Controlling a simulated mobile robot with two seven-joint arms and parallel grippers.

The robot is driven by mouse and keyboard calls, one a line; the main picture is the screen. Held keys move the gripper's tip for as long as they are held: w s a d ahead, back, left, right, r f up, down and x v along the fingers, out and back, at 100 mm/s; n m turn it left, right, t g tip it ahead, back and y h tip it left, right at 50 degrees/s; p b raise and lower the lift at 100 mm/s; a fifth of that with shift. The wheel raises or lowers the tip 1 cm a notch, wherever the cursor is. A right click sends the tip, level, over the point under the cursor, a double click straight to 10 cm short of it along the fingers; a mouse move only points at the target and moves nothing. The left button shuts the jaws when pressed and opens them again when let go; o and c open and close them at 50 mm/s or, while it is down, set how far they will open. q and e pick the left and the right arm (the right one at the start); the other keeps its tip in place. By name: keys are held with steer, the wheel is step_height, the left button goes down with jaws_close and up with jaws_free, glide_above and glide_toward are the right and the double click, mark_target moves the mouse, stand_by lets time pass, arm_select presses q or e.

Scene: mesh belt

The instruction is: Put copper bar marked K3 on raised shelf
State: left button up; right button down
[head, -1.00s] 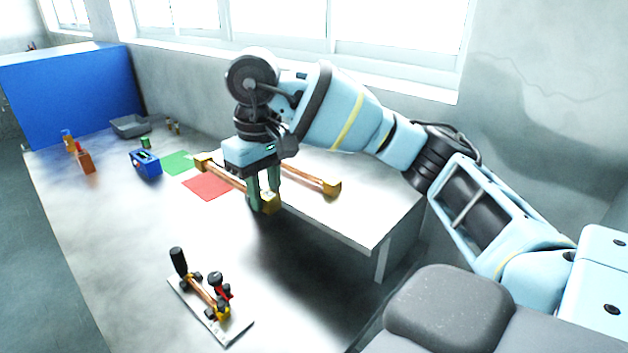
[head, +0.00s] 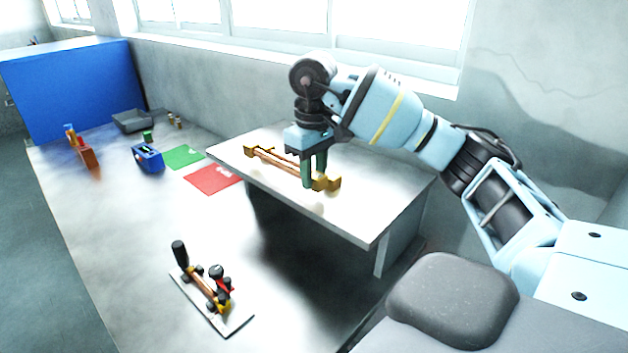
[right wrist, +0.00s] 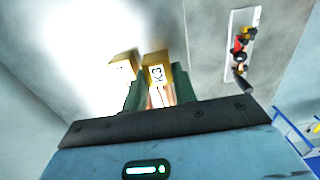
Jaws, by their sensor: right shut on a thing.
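My right gripper (head: 315,178) is shut on the copper bar marked K3, over the raised shelf (head: 370,217). In the right wrist view the K3 label shows on the bar's brass end block (right wrist: 157,72), between the fingers. A second copper bar with a brass end (head: 335,182) lies close beside it on the shelf; its end also shows in the right wrist view (right wrist: 122,68). I cannot tell whether the held bar touches the shelf top. My left gripper is not in view.
A toggle-clamp fixture (head: 236,322) holding a copper bar stands on the lower table. The shelf's near right part is clear.

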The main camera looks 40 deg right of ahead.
steer(key=shift+a+f, duration=0.1)
steer(key=shift+f, duration=0.85)
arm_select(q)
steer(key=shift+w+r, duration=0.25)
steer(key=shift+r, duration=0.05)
arm_select(e)
steer(key=shift+f, duration=0.1)
steer(key=shift+f, duration=0.1)
steer(key=c, duration=1.4)
jaws_free()
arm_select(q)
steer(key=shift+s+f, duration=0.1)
